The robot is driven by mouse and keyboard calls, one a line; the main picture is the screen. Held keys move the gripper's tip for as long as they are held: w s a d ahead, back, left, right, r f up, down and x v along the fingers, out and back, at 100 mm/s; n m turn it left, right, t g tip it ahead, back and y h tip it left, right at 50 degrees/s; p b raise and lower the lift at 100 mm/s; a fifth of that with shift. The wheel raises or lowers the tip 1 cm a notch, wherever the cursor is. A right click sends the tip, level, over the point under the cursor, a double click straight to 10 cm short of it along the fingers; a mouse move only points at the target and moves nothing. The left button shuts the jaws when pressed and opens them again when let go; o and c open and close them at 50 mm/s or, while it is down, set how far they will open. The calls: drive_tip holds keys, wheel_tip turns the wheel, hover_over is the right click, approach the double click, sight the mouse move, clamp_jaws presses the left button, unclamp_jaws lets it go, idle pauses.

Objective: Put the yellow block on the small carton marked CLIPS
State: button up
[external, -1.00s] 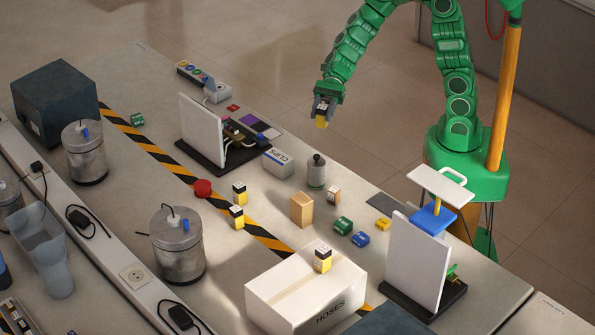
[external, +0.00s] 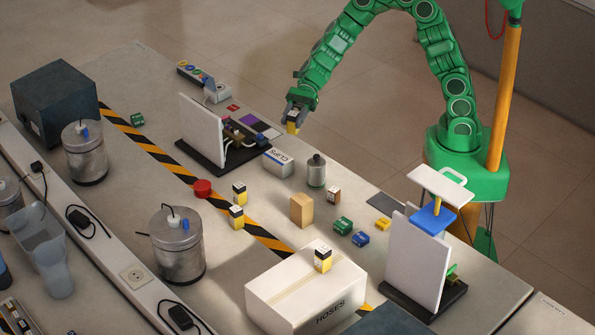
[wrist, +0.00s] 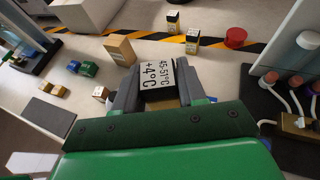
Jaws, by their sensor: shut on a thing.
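In the wrist view, the block's white, printed face (wrist: 157,76) shows between the two fingers (wrist: 160,95).
A white panel on a black base (external: 201,130) with wired parts stands left of the carton. A large HOSES carton (external: 290,290) bears one such block.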

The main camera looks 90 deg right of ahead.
drive_tip(key=shift+w+a+f, duration=0.2)
drive_tip(key=shift+w+f, duration=1.05)
drive_tip(key=shift+f, duration=0.25)
drive_tip(key=shift+w+a+f, duration=0.15)
drive_tip(key=shift+w+f, duration=1.05)
drive_tip(key=shift+f, duration=1.85)
drive_tip(key=o, duration=1.1)
drive_tip(key=shift+f, duration=0.1)
